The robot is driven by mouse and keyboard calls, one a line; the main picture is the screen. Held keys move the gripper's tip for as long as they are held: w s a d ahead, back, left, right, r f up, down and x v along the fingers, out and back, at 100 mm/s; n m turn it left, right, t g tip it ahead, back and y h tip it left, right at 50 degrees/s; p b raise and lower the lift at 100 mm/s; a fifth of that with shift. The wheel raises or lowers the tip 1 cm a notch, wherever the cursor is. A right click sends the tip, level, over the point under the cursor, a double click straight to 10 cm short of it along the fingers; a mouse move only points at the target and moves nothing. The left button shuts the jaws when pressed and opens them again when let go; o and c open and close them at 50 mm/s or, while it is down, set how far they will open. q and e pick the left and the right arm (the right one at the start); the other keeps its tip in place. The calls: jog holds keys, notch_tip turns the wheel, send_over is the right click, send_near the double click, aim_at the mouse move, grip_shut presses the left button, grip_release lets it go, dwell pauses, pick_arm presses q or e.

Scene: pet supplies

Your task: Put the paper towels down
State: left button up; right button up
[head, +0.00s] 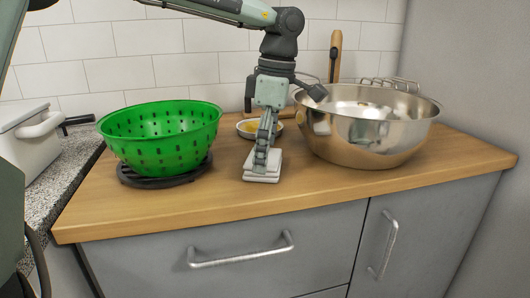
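The paper towels (262,178) are a small, flat white stack near the middle of the wooden counter. They appear to rest on the wood, though I cannot tell if they bear fully on it. My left gripper (262,158) points straight down at them, its fingers overlapping the stack's middle. I see the fingers nearly edge-on, so their gap is hidden and I cannot tell if they grip the stack. My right gripper is not in view.
A green colander (160,135) on a dark trivet (165,177) stands to the left. A large metal bowl (372,145) is close on the right. A small dish (246,128) sits behind the gripper. The counter's front strip (330,190) is clear.

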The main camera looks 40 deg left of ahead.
aim_at(273, 158)
pick_arm(q)
jog(key=shift+w+r, duration=0.1)
jog(key=shift+r, duration=0.35)
notch_tip(273, 158, up, 11)
jog(key=d, duration=0.1)
jog(key=shift+w+d, duration=0.15)
jog(key=shift+w, duration=0.1)
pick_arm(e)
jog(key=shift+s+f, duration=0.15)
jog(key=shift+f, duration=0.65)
pick_arm(q)
jog(key=shift+r, duration=0.1)
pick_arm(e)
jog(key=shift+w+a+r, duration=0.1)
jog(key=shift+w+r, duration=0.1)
